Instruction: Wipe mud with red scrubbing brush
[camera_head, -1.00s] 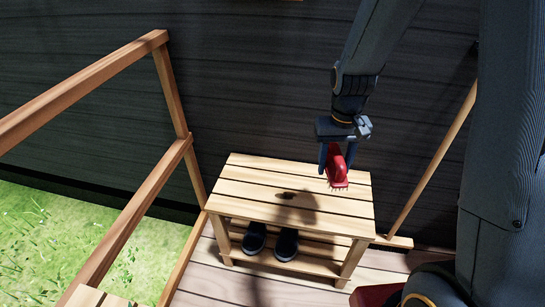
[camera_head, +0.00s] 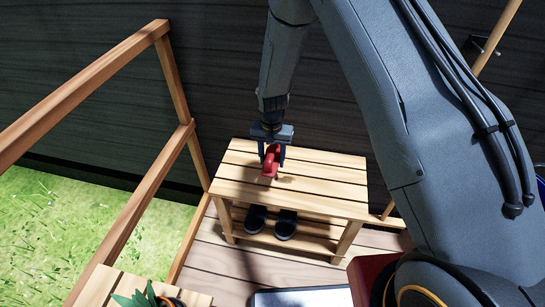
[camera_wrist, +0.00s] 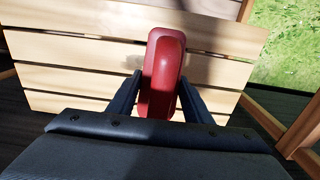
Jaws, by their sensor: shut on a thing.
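The red scrubbing brush (camera_head: 270,163) is held between the two fingers of my gripper (camera_head: 271,157), over the slatted wooden bench (camera_head: 330,187). In the wrist view the brush (camera_wrist: 163,72) points away from me between the fingers (camera_wrist: 160,88), with bench slats below it. Its bristles are hidden, and I cannot tell whether it touches the bench. A small dark patch, seemingly the mud (camera_head: 287,178), shows faintly just right of the brush in the head view. The brush and shadow make its extent unclear.
A pair of dark shoes (camera_head: 271,221) sits on the bench's lower shelf. A wooden railing (camera_head: 100,75) runs at left, with grass (camera_head: 60,235) beyond. A dark plank wall (camera_head: 90,70) stands behind. A leafy plant (camera_head: 148,297) is at the bottom left.

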